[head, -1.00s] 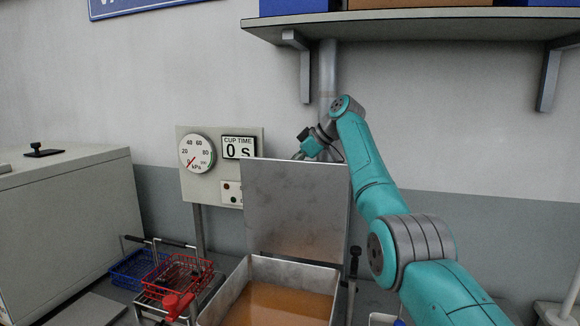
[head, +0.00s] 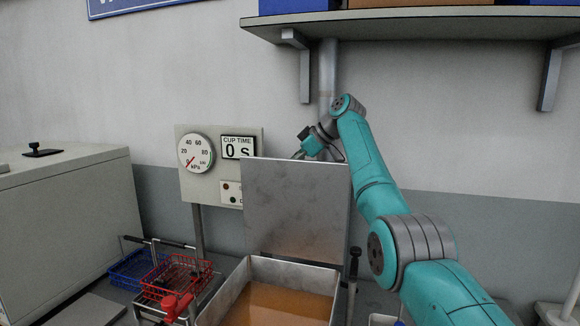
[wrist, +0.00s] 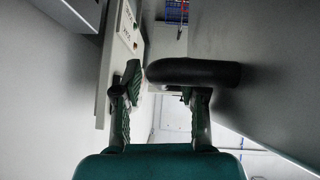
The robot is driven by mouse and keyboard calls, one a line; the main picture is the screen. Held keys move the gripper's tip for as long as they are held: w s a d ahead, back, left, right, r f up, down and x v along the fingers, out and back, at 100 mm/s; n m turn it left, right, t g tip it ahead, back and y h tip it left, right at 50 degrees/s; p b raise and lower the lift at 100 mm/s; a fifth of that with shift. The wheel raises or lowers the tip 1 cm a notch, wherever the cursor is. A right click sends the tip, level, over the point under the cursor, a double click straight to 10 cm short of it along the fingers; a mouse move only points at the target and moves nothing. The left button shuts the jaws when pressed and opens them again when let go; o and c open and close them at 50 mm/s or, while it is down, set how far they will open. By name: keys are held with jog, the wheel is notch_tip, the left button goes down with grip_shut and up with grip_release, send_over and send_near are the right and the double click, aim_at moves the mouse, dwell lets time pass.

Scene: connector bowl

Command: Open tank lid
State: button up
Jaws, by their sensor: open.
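The tank (head: 240,290) is an open metal box holding amber liquid, in the lower middle of the head view. Its lid (head: 295,210) is a flat metal plate standing upright at the tank's back edge, so the tank is uncovered. My gripper reaches behind the lid, and its fingers are mostly hidden there in the head view. In the wrist view my gripper (wrist: 163,90) is open, its two fingers apart. A dark rounded bar, seemingly the lid handle (wrist: 195,72), crosses near the right fingertip beside the lid's grey face (wrist: 270,70). I cannot tell whether they touch.
A panel with a gauge (head: 195,152) and a cup timer (head: 238,147) stands behind and left of the lid. Red (head: 177,277) and blue (head: 128,270) wire baskets are left of the tank. A wall shelf (head: 420,24) overhangs above. A grey cabinet (head: 70,230) stands at left.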

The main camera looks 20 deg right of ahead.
jog(key=v, duration=1.1)
jog(key=shift+s+d+r, duration=0.2)
jog(key=shift+s+r, duration=0.05)
